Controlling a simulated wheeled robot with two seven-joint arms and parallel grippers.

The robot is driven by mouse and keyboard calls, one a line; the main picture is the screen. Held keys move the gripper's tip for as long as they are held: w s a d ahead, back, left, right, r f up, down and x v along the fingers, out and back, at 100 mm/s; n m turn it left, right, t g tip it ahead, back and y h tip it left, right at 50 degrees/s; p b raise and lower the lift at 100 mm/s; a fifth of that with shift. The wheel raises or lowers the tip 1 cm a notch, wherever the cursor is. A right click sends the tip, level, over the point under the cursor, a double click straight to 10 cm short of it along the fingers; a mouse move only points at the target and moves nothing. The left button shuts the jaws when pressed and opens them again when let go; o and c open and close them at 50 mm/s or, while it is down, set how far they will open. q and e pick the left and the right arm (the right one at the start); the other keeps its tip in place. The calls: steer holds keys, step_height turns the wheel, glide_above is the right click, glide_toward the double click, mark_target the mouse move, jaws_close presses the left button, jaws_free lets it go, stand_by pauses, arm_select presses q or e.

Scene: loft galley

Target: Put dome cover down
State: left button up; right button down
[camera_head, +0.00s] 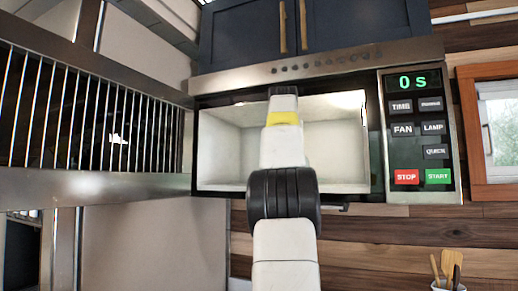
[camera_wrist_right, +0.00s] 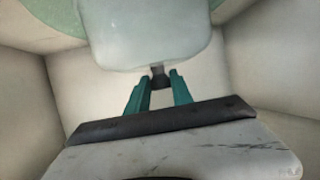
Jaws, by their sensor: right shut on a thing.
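The dome cover (camera_wrist_right: 148,38) is pale and translucent and fills the top of the right wrist view, partly cut off. Its dark knob (camera_wrist_right: 158,74) sits between the teal fingers of my right gripper (camera_wrist_right: 159,82), which is shut on it. Pale cavity walls surround the cover in that view. In the head view one arm of mine reaches up into the open microwave (camera_head: 345,150); its fingers and the cover cannot be made out there. What lies beneath the cover is hidden, so I cannot tell whether it touches a surface. My left gripper is not in view.
The microwave door (camera_head: 95,185) stands open on the left. The control panel (camera_head: 418,130) on the right reads 0 s. Dark cabinets (camera_head: 350,30) hang above. A utensil holder (camera_head: 447,285) is at the lower right. The cavity looks clear on both sides of my arm.

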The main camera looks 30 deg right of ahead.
steer(key=shift+f, duration=0.2)
steer(key=c, duration=1.1)
jaws_free()
steer(key=shift+f, duration=0.1)
steer(key=v, duration=1.2)
